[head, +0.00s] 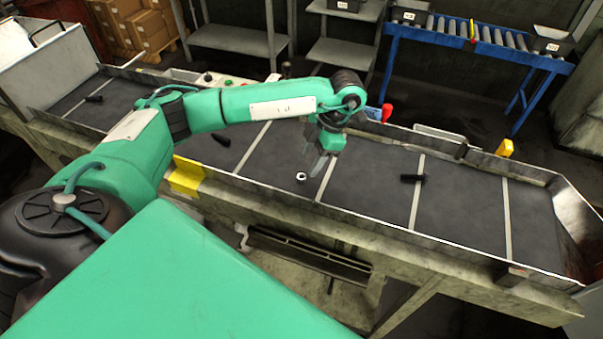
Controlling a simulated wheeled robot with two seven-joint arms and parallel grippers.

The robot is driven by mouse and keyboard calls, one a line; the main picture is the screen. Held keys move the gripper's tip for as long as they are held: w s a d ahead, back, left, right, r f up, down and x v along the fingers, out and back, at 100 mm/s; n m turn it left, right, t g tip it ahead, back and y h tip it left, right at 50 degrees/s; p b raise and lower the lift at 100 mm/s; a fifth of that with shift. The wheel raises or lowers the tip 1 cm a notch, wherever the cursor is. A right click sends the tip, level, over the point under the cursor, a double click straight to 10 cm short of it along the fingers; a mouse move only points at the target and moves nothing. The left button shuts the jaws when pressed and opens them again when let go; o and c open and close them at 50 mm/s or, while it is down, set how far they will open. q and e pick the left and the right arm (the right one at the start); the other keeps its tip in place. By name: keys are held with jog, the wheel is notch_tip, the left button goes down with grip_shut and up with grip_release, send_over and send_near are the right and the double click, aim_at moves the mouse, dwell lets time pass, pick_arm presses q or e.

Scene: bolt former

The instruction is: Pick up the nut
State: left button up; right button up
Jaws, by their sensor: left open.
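The nut (301,176) is a small light-coloured ring lying on the dark conveyor belt, near its front edge. My left gripper (318,166) hangs from the green arm, pointing down above the belt, just to the right of the nut and apart from it in the picture. It is open, and I see nothing between its fingers. How high its fingertips are over the belt is hard to tell. My right gripper is not in view.
The conveyor belt (375,175) has raised metal edges and pale cross strips. Black bolts lie on it, one right of the nut (411,178), one left (221,140), one far left (94,98). A blue roller stand (480,45) and shelves (237,39) stand behind.

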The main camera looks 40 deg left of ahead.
aim_at(302, 176)
pick_arm(q)
jog(key=shift+p+x, duration=0.7)
jog(key=shift+x, duration=0.85)
jog(key=shift+s+a+f, duration=0.15)
jog(key=shift+s+f, duration=0.1)
jog(key=shift+f, duration=0.4)
grip_shut()
